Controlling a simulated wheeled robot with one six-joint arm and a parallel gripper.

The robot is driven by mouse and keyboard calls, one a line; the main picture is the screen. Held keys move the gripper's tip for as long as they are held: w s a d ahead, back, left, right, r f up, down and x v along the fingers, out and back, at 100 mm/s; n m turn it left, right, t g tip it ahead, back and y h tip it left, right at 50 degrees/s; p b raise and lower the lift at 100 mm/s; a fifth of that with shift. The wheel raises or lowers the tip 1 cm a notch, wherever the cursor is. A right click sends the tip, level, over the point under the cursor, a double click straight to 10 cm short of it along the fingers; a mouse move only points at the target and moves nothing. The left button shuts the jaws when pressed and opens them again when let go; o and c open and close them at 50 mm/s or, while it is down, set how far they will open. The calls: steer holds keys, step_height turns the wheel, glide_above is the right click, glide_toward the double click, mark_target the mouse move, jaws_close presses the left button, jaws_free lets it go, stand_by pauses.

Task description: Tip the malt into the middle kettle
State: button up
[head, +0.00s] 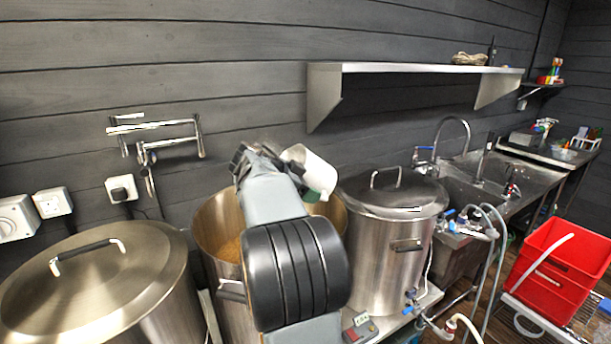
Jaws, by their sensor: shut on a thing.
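The middle kettle (208,232) is a steel pot with its lid off. Tan-gold contents (232,251) show inside at its left. My arm reaches across the kettle and hides much of its opening. My gripper (288,157) is over the kettle's far side, shut on a white tub (318,171). The tub is tilted, with a greenish patch at its lower end, and appears above the kettle's right rim. I cannot see whether malt is in the tub or falling from it. The fingertips are mostly hidden by my wrist.
A lidded kettle (95,275) stands at left and another lidded kettle (388,245) close at right. A steel shelf (415,69) and a wall rack (160,135) are behind. A sink (490,178), hoses and a red crate (560,260) lie farther right.

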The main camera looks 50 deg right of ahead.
steer(key=shift+s+d+r+y+p, duration=0.1)
steer(key=shift+d+r+y+p, duration=0.1)
steer(key=shift+r+y+p, duration=0.75)
steer(key=t+y+p, duration=0.1)
steer(key=p, duration=0.1)
steer(key=t+y+p, duration=0.1)
steer(key=y+p, duration=0.1)
steer(key=p, duration=0.1)
steer(key=shift+s+d+t+y, duration=0.1)
steer(key=shift+d+t+y, duration=0.1)
steer(key=shift+t+y, duration=0.1)
steer(key=shift+a+f+t+y+p, duration=0.1)
steer(key=shift+f+t+y+p, duration=0.15)
steer(key=shift+y, duration=0.35)
steer(key=shift+a+f+t+y+p, duration=0.1)
steer(key=shift+t+y, duration=0.25)
steer(key=shift+y, duration=0.2)
steer(key=shift+w+a+t+y, duration=0.2)
steer(key=shift+t+y, duration=0.4)
steer(key=shift+y, duration=0.4)
